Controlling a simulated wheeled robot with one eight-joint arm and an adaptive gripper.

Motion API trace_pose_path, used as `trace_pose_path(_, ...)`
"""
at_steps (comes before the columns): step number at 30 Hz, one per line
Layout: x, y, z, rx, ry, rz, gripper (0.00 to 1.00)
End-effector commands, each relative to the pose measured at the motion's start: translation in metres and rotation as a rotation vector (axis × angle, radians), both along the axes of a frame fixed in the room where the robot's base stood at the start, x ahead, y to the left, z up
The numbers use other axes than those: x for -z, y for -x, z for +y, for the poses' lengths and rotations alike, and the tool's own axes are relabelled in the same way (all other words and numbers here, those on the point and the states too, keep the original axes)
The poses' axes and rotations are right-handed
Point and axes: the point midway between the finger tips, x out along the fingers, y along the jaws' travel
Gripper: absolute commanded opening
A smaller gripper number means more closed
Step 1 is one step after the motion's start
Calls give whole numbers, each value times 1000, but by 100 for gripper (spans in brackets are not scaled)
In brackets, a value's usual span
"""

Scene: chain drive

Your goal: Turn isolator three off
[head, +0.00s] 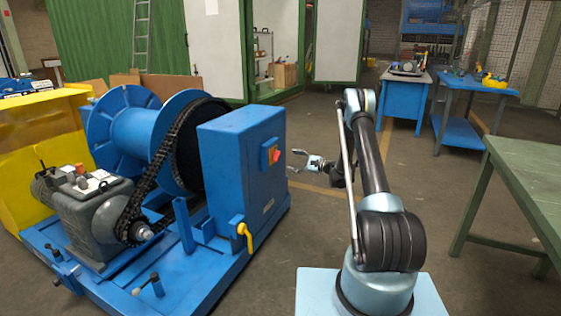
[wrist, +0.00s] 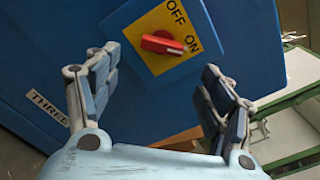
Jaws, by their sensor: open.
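The isolator is a red rotary handle (wrist: 162,43) on a yellow plate marked OFF and ON, fixed to a blue cabinet (wrist: 135,105). The handle's right end points towards the ON mark. A label reading THREE (wrist: 47,108) is on the same cabinet face. In the head view the isolator (head: 274,155) is on the cabinet's right side. My gripper (head: 292,161) is open and empty, facing the isolator with a gap between. In the wrist view the handle appears between and beyond the fingertips of my gripper (wrist: 158,66).
The blue machine base (head: 190,275) carries a drum (head: 130,125), a chain (head: 160,150) and a grey motor gearbox (head: 95,215). A yellow lever (head: 245,237) sticks out low on the cabinet. A green table (head: 520,180) stands at the right. The floor beyond my gripper is clear.

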Motion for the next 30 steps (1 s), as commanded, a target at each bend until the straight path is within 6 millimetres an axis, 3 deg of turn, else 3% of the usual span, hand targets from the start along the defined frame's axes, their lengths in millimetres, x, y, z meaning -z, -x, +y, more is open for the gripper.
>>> trace_pose_path(9, 0, -19, 52, -1, 0, 0, 74)
trace_pose_path(15, 0, -27, 74, -1, 1, 0, 74)
trace_pose_path(28, 0, -30, 82, 1, 0, 0, 74)
trace_pose_path(29, 0, -30, 82, 1, 0, 0, 72)
trace_pose_path(30, 0, -30, 82, 1, 0, 0, 63)
